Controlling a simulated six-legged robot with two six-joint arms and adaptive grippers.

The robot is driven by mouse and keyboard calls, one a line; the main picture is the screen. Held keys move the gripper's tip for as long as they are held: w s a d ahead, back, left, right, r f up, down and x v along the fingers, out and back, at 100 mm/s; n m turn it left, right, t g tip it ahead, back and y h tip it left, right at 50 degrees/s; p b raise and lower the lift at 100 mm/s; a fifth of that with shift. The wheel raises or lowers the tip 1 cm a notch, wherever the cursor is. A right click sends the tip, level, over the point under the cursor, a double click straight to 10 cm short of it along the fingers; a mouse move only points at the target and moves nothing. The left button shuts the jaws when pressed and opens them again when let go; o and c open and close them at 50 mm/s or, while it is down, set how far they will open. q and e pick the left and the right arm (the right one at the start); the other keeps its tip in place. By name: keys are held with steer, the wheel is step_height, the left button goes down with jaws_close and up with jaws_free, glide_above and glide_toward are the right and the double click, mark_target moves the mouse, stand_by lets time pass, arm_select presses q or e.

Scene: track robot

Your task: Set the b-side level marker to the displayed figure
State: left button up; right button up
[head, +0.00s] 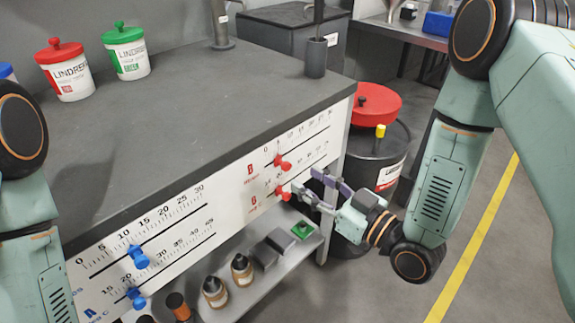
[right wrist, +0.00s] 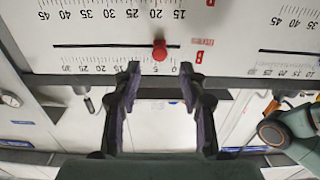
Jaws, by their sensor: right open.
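The bench's front panel has two red slider knobs on its right part. The upper red knob (head: 281,161) sits near the low end of its scale, and the lower red knob (head: 283,193) is below it. My right gripper (head: 312,188) is open just right of and in front of the lower knob in the head view. In the upside-down right wrist view, a red knob (right wrist: 159,50) lies beyond my open fingers (right wrist: 158,76), roughly between them and apart from both. Red letters (right wrist: 199,57) mark the slots. No displayed figure is legible. My left gripper is out of view.
Two blue knobs (head: 138,257) are on the panel's left part. Below, a shelf (head: 268,279) holds bottles and small boxes. A dark drum with a red lid (head: 376,101) stands beside the bench. Pots (head: 65,72) stand on the bench top. Floor at the right is clear.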

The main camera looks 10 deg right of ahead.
mark_target(289, 168)
steer(key=b+x, duration=0.1)
steer(key=x, duration=0.4)
steer(key=shift+w+a+f, duration=0.1)
steer(key=shift+w+a, duration=0.05)
steer(key=shift+a, duration=0.05)
steer(key=shift+w+a, duration=0.25)
steer(key=shift+w, duration=0.3)
steer(key=shift+c, duration=0.4)
jaws_close()
